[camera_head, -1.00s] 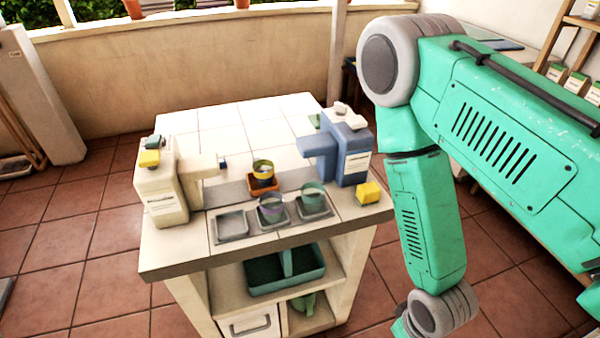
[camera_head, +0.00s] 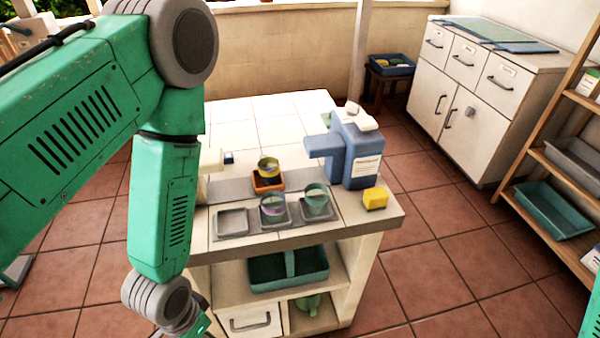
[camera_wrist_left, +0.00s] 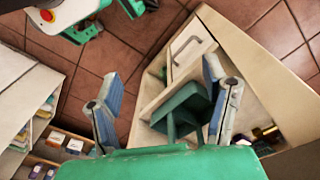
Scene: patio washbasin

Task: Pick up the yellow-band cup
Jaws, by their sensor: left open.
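The yellow-band cup (camera_head: 268,168) stands in an orange square tray (camera_head: 268,186) behind two other cups on the tiled washstand (camera_head: 240,106). A purple-band cup (camera_head: 272,205) and a green-band cup (camera_head: 316,200) stand in grey trays in front of it. My left arm hangs left of the washstand in the head view, with its gripper below the frame. In the left wrist view my left gripper (camera_wrist_left: 161,72) is open, with nothing between its fingers, facing the washstand's lower shelves from outside. The yellow-band cup cannot be made out there. My right gripper is out of view.
A blue dispenser (camera_head: 352,150) and a yellow block (camera_head: 375,198) stand right of the cups. An empty grey tray (camera_head: 232,222) sits at the left front. A teal caddy (camera_head: 289,268) is on the shelf below. A white cabinet (camera_head: 462,100) stands beyond open floor.

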